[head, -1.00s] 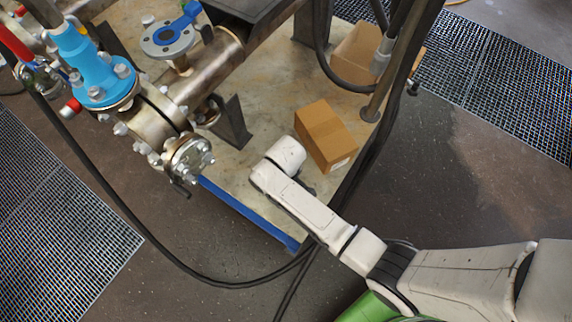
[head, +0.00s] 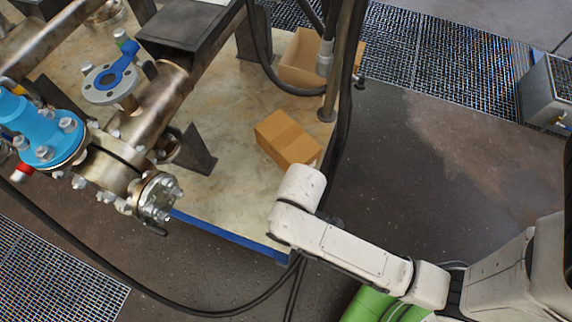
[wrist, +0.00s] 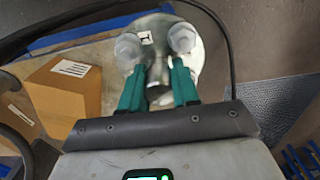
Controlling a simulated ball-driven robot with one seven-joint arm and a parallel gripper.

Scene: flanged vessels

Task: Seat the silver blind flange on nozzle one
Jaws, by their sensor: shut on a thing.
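The silver blind flange (wrist: 160,27) shows in the wrist view as a round shiny disc with two pale rounded knobs and a small black-and-white tag on its face. My gripper (wrist: 158,76) has teal fingers shut on its near part. In the head view the flange and the fingers are hidden behind my own arm. An upward-facing grey flanged nozzle (head: 100,92) with a blue piece across it stands on the pipe at upper left. A bolted end flange (head: 157,199) closes the pipe's near end. No nozzle number is readable.
A cardboard box (head: 287,139) sits on the skid deck (head: 222,113) beside my arm; it also shows left of the flange in the wrist view (wrist: 65,92). A dark hose (head: 345,110) hangs nearby. A blue valve body (head: 40,130) stands at left.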

